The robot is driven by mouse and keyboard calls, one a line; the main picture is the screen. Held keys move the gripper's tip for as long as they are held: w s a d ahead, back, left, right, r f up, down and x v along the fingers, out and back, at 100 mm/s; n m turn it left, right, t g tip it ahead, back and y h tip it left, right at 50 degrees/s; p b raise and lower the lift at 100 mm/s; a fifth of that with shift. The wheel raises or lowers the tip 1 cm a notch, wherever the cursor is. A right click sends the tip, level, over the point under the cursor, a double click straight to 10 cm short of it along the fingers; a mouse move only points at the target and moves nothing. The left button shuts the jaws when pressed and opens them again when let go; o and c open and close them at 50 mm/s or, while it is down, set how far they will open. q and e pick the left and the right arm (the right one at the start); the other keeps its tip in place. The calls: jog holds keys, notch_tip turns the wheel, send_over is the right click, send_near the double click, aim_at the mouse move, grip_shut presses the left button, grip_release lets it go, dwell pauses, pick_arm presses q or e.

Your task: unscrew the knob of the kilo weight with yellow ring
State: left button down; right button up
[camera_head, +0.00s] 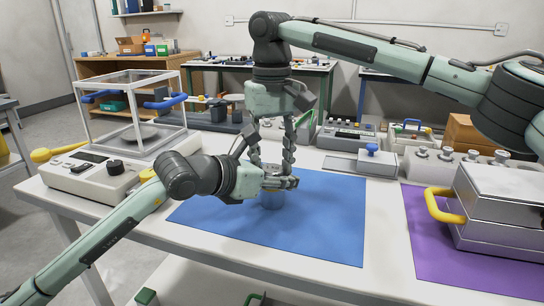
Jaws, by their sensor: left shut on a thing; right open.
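A kilo weight (271,200), a short bluish-grey cylinder, stands upright on the blue mat (325,225). My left gripper (285,183) comes in low from the left and is shut on the weight's upper part. My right gripper (271,164) points straight down above it, open, with one finger on each side of the weight's top. The knob is mostly hidden between the fingers and behind the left gripper. I cannot make out a yellow ring, and cannot tell whether the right fingers touch the knob.
A balance (90,174) with a glass shield stands at the left. A metal case (505,232) with a yellow handle (445,206) sits on the purple mat (425,242). Several metal weights (447,153) and a blue-knobbed item (371,150) stand behind. The mat's front is clear.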

jog(key=shift+c, duration=0.5)
jog(key=c, duration=0.9)
jog(key=n, duration=0.3)
jog(key=shift+a, duration=0.1)
jog(key=n, duration=0.3)
jog(key=shift+n, duration=0.3)
jog(key=o, duration=1.3)
jog(key=shift+r, duration=0.15)
